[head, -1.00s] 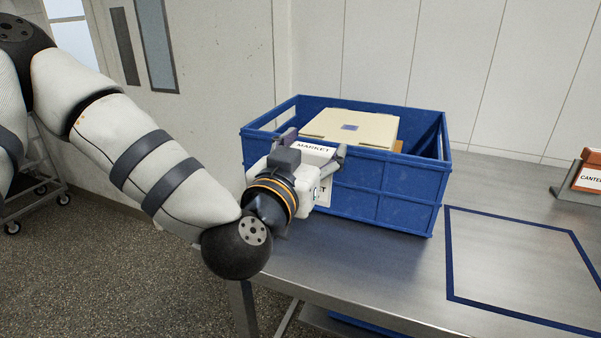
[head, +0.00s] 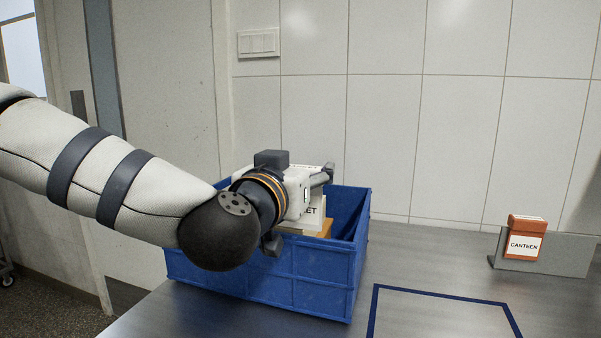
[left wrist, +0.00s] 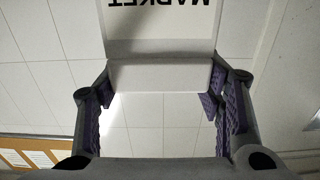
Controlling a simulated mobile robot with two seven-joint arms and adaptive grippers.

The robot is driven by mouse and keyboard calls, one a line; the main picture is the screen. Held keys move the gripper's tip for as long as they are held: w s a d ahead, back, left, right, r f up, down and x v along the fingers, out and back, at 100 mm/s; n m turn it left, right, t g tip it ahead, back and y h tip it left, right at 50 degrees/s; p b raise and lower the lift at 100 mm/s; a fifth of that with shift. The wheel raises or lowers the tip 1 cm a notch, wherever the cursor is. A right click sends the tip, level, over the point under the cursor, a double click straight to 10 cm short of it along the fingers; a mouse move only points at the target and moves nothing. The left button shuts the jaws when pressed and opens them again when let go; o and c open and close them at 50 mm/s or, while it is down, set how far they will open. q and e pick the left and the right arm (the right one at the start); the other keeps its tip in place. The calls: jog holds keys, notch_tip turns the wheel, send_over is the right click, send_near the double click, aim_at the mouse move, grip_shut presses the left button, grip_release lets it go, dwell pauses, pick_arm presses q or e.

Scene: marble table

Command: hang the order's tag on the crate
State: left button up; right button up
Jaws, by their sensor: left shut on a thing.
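A blue crate (head: 262,285) stands on the metal table. My left gripper (head: 300,208) is in front of and above its near wall in the head view. It is shut on the white MARKET tag (head: 318,209), whose front shows only the letters "ET" past the gripper. In the left wrist view the tag (left wrist: 160,30) has MARKET upside down, and its pale block sits between the fingers of my gripper (left wrist: 160,88). The tag looks apart from the crate rim, but my arm and gripper hide much of that rim. My right gripper is not in view.
A brown box (head: 325,229) shows inside the crate. An orange and white CANTEEN tag (head: 525,241) sits at a grey holder (head: 570,255) at the back right. A blue outline (head: 373,310) marks a bare patch of table (head: 440,318). A tiled wall stands behind.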

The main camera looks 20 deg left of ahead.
aim_at(299, 226)
pick_arm(q)
jog(key=shift+f+b, duration=0.4)
jog(key=shift+f, duration=2.5)
jog(key=shift+f, duration=1.75)
jog(key=o, duration=1.1)
jog(key=shift+c, duration=0.2)
notch_tip(299, 226, up, 10)
